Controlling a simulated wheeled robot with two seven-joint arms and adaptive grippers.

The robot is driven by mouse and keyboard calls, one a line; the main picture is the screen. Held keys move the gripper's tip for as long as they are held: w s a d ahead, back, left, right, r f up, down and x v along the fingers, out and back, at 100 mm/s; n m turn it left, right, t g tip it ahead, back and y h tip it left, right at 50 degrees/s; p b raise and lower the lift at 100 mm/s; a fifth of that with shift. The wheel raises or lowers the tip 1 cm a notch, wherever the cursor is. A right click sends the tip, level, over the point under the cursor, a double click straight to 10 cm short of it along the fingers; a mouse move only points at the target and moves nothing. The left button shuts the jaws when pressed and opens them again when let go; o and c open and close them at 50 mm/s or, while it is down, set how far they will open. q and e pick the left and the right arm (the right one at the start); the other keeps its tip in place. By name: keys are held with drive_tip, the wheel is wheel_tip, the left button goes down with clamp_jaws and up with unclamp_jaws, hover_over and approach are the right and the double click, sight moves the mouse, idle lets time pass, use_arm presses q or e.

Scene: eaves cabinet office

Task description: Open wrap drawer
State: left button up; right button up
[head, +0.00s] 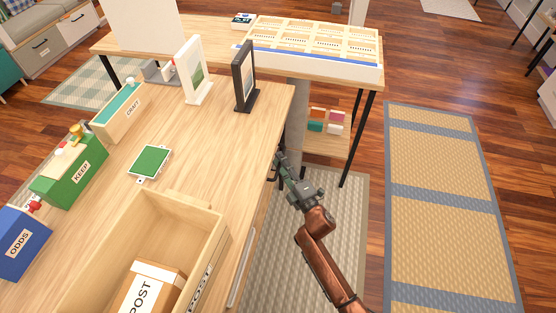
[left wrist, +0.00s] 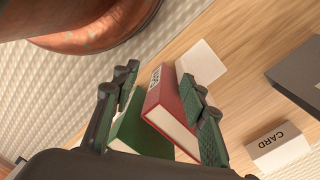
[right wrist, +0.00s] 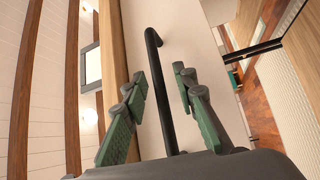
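In the right wrist view a white drawer front (right wrist: 188,45) carries a black bar handle (right wrist: 163,105). No label can be read on it, so I cannot tell that it is the wrap drawer. My right gripper (right wrist: 160,82) is open, with one finger on each side of the handle; I cannot tell whether either touches it. In the head view my right gripper (head: 281,166) is at the desk's right edge, and the drawer front is hidden. My left gripper (left wrist: 163,82) is open, with a red book (left wrist: 170,105) and a green book (left wrist: 140,130) beyond and between its fingers.
The desk (head: 215,145) holds an open wooden POST box (head: 205,235), a green card (head: 150,162), picture frames (head: 245,78) and KEEP (head: 65,175), CRAFT (head: 118,112) and ODDS (head: 22,245) boxes. A second table (head: 310,68) stands behind. The floor right of the desk is mostly clear, with mats (head: 435,200).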

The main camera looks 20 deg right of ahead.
drive_tip(key=shift+a, duration=0.1)
drive_tip(key=shift+c, duration=0.6)
clamp_jaws()
